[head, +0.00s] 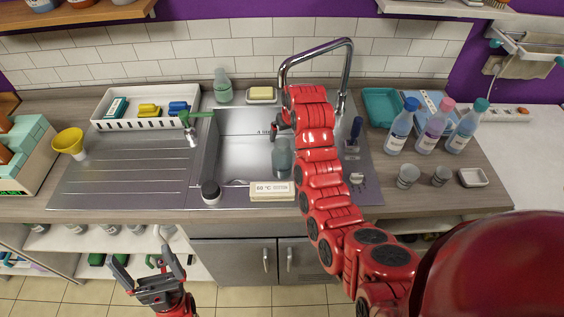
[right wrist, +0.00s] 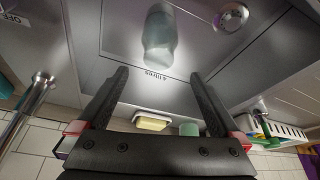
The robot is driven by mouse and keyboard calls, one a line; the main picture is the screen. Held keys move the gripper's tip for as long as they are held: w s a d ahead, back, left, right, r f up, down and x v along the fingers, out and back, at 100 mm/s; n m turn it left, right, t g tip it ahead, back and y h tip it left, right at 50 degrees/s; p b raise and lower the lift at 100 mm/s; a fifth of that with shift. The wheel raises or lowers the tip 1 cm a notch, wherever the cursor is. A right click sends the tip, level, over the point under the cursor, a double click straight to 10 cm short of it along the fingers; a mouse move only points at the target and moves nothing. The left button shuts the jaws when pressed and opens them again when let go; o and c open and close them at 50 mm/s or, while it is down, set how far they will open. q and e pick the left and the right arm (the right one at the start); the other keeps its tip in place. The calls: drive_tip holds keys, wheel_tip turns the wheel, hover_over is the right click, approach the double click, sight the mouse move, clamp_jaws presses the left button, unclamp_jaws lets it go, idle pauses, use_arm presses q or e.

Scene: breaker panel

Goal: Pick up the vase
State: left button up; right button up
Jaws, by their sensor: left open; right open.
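The vase (head: 282,157) is a grey-blue, translucent vessel standing in the sink basin (head: 237,150). In the right wrist view the vase (right wrist: 159,40) appears beyond the fingertips, roughly centred between them and apart from them. My right gripper (right wrist: 159,73) is open and empty over the sink; in the head view it is mostly hidden by my right arm. My left gripper (head: 140,256) is open and empty, low in front of the cabinets at the left.
A chrome faucet (head: 345,65) arches over the sink behind my right arm. Several bottles and cups stand at the right. The ridged drainboard (head: 125,175) is largely clear.

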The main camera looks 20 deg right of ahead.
sight(282, 144)
drive_tip(key=p+x, duration=0.1)
drive_tip(key=x, duration=0.3)
drive_tip(key=shift+w+p, duration=0.1)
drive_tip(key=shift+p, duration=0.3)
drive_tip(key=shift+w+f, duration=0.25)
drive_tip(key=shift+f, duration=0.4)
drive_tip(key=shift+w+f+p, duration=0.25)
drive_tip(key=shift+f+p, duration=0.25)
drive_tip(key=shift+p, duration=0.3)
drive_tip(key=shift+p+x, duration=0.4)
drive_tip(key=shift+x, duration=0.4)
drive_tip(key=shift+b+x, duration=0.45)
drive_tip(key=shift+x, duration=0.75)
drive_tip(key=shift+w, duration=0.15)
clamp_jaws()
